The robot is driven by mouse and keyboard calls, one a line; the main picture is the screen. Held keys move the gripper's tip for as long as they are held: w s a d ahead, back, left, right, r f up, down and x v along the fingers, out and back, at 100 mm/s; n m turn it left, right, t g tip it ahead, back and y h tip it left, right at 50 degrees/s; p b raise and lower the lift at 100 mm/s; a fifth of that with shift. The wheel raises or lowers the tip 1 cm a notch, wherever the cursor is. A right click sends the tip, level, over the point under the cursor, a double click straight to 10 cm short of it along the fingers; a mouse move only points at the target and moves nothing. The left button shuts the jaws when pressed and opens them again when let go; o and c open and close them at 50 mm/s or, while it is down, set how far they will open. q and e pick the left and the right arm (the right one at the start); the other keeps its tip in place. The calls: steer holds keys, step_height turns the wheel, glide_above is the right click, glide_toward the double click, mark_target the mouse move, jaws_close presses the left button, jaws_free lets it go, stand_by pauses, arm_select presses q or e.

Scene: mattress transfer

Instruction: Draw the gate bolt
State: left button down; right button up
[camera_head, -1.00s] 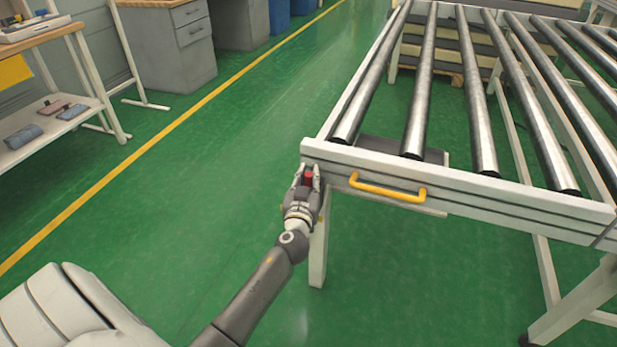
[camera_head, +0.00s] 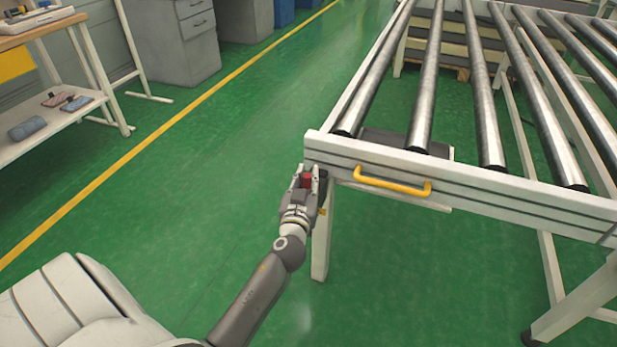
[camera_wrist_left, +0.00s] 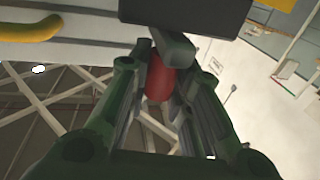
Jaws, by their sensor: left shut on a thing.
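The red knob of the gate bolt (camera_head: 307,181) shows between the fingers of my left gripper (camera_head: 306,178), at the left end of the conveyor's white front rail. My left gripper is shut on it. In the left wrist view the red knob (camera_wrist_left: 159,77) sits between the two fingers of the left gripper (camera_wrist_left: 165,80), below a dark block. The fingers hide most of the bolt. The gate (camera_head: 480,186) is the white front bar with a yellow handle (camera_head: 392,181); the handle is untouched. My right gripper is not in view.
The roller conveyor (camera_head: 488,120) fills the right side, its white leg (camera_head: 321,240) just right of my left gripper. A workbench with a lower shelf (camera_head: 60,123) stands at the left. Green floor (camera_head: 210,170) between them is clear.

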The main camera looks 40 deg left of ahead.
arm_select(q)
steer(key=c, duration=1.7)
jaws_free()
steer(key=shift+s+f, duration=0.1)
steer(key=shift+f, duration=0.1)
steer(key=o, duration=0.4)
steer(key=shift+s+r, duration=0.2)
steer(key=shift+w, duration=0.1)
steer(key=v, duration=0.7)
steer(key=shift+s, duration=0.25)
steer(key=shift+d, duration=0.15)
